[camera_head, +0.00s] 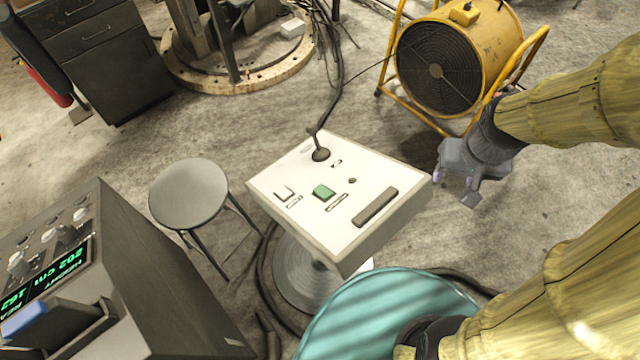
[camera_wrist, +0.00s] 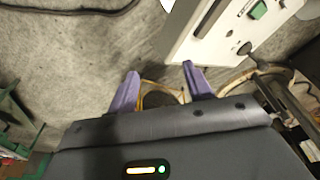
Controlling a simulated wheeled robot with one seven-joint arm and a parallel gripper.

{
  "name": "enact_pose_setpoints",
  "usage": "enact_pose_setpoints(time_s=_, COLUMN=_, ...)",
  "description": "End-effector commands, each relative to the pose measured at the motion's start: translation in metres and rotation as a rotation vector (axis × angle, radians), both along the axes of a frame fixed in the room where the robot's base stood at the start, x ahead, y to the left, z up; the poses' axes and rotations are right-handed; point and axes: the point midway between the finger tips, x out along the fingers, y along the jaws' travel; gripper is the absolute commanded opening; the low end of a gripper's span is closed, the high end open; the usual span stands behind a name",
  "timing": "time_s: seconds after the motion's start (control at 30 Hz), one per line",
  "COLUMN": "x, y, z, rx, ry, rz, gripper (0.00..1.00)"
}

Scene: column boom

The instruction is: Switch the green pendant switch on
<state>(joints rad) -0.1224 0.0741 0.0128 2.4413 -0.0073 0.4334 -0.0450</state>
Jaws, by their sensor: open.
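The green switch (camera_head: 324,192) sits on the top face of a white pendant box (camera_head: 290,225), between a white rocker and a dark slot. The box stands on a round grey base. The green switch also shows in the wrist view (camera_wrist: 258,10), at the upper right on the white box (camera_wrist: 205,38). I cannot tell the switch's state from its tilt. My gripper (camera_head: 453,187) is to the right of the box in the head view, apart from it. In the wrist view its two purple fingers (camera_wrist: 160,84) are spread with nothing between them.
A yellow fan (camera_head: 450,60) stands behind my gripper. A round stool (camera_head: 188,194) is left of the box, and a grey console (camera_head: 130,270) with a green display is at lower left. Black cables and a joystick (camera_head: 320,154) are at the box's far edge.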

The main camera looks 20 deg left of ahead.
Motion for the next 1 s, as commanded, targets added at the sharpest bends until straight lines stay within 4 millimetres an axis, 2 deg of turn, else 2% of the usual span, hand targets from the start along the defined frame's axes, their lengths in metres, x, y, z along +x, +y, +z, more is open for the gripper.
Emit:
enact_pose_setpoints(time_s=0.03, x=0.011, y=0.023, z=-0.009, rx=-0.006, ry=0.015, rz=0.084, gripper=0.51)
enact_pose_setpoints(time_s=0.1, x=0.023, y=0.058, z=-0.015, rx=-0.018, ry=0.038, rz=0.205, gripper=0.51)
enact_pose_setpoints(time_s=0.23, x=0.035, y=0.128, z=-0.027, rx=-0.045, ry=0.082, rz=0.438, gripper=0.51)
enact_pose_setpoints(time_s=0.4, x=0.027, y=0.221, z=-0.044, rx=-0.082, ry=0.133, rz=0.719, gripper=0.51)
enact_pose_setpoints(time_s=0.5, x=0.016, y=0.259, z=-0.050, rx=-0.098, ry=0.153, rz=0.832, gripper=0.51)
enact_pose_setpoints(time_s=0.6, x=0.009, y=0.278, z=-0.052, rx=-0.108, ry=0.165, rz=0.893, gripper=0.51)
enact_pose_setpoints(time_s=0.67, x=0.008, y=0.282, z=-0.052, rx=-0.110, ry=0.167, rz=0.906, gripper=0.51)
enact_pose_setpoints(time_s=1.0, x=0.007, y=0.282, z=-0.053, rx=-0.111, ry=0.167, rz=0.905, gripper=0.51)
